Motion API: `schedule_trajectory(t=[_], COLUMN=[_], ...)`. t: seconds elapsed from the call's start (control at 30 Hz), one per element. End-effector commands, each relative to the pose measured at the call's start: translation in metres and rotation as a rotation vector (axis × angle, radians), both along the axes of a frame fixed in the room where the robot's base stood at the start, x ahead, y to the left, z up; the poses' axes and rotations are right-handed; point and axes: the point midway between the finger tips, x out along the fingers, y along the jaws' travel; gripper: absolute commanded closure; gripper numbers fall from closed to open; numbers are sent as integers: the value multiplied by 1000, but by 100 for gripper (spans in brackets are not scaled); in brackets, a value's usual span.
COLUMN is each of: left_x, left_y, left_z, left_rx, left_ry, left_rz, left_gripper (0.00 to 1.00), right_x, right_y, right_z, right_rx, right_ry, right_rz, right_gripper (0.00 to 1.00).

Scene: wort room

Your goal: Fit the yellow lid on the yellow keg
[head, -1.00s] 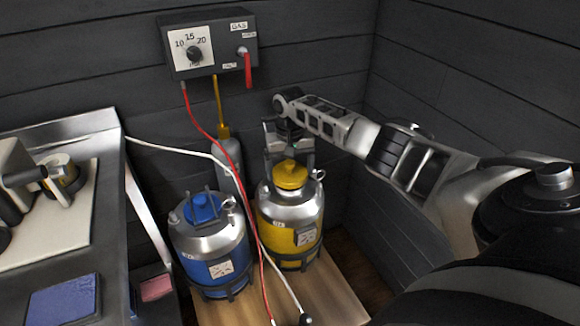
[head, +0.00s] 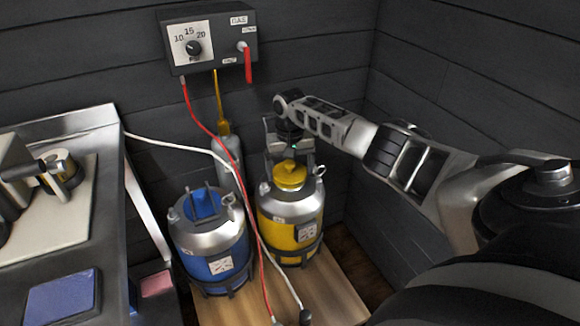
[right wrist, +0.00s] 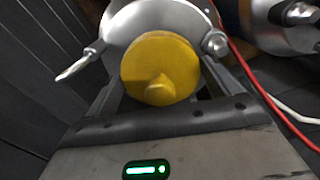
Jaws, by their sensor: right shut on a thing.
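The yellow lid (head: 290,176), round with a small knob, is at the top of the yellow keg (head: 280,236). My right gripper (head: 291,165) comes down from above and is shut on the lid. In the right wrist view the lid (right wrist: 160,64) lies between the two fingers, over the keg's silver shoulder (right wrist: 126,22). The lid hides the keg's mouth, so I cannot tell whether it is fully seated. The keg stands upright. My left gripper is not in view.
A blue keg (head: 222,268) stands left of the yellow one on a wooden board (head: 335,293). A red hose (head: 256,222) passes in front, between the kegs. A gas box (head: 209,38) hangs on the wall behind. A bench (head: 105,225) is at left.

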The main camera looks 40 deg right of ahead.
Motion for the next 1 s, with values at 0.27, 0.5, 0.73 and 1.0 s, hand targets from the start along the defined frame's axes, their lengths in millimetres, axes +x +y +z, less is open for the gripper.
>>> schedule_trajectory(t=[0.27, 0.5, 0.73, 1.0], left_x=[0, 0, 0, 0], left_y=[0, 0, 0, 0], left_z=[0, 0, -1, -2], left_rx=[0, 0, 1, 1], left_ry=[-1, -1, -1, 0], left_rz=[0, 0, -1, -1], left_gripper=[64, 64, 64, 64], right_x=[0, 0, 0, 0], right_y=[0, 0, 0, 0], right_z=[-1, -1, -6, -10], right_rx=[0, 0, 0, 1], right_ry=[-1, -1, -1, 0], right_rz=[0, 0, 0, 0], right_gripper=[41, 41, 41, 41])
